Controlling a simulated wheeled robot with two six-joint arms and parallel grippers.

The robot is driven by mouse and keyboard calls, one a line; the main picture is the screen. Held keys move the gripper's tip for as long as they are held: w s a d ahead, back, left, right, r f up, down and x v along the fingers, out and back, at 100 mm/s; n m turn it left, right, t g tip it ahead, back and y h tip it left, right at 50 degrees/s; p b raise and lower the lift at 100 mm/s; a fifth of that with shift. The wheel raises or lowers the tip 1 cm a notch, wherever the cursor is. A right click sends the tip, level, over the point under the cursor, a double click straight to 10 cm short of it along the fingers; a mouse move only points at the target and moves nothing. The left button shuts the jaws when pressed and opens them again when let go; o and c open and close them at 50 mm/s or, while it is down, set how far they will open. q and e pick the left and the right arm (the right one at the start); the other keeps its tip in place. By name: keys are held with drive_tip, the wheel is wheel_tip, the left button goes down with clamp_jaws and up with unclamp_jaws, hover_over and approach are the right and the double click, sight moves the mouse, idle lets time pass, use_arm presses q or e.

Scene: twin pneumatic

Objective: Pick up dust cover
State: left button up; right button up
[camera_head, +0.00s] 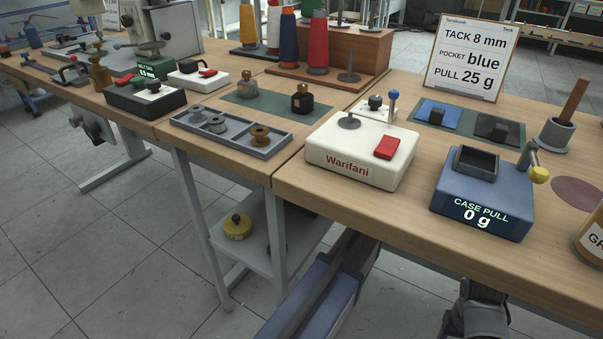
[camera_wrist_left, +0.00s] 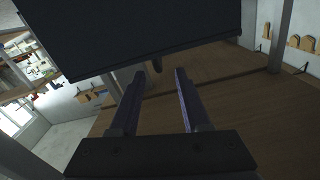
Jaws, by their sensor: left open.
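I cannot pick out a dust cover for certain in either view. In the left wrist view my left gripper (camera_wrist_left: 161,74) is open. Its two fingers stand apart, with nothing held between them. A large dark panel (camera_wrist_left: 150,30) fills the top of that view, just beyond the fingertips; I cannot tell what it is. Neither gripper shows in the head view.
A wooden workbench (camera_head: 440,240) carries a white Warifani box (camera_head: 345,140), a blue case-pull gauge (camera_head: 482,195) reading 0 g, a bobbin tray (camera_head: 230,133), a thread stand (camera_head: 360,50) and a sign (camera_head: 465,55).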

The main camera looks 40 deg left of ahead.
use_arm(q)
drive_tip(key=shift+s+a+f, duration=0.1)
drive_tip(key=shift+s+a, duration=0.05)
drive_tip(key=shift+a, duration=1.15)
drive_tip(key=shift+s+a+f, duration=0.1)
drive_tip(key=shift+a, duration=1.2)
clamp_jaws()
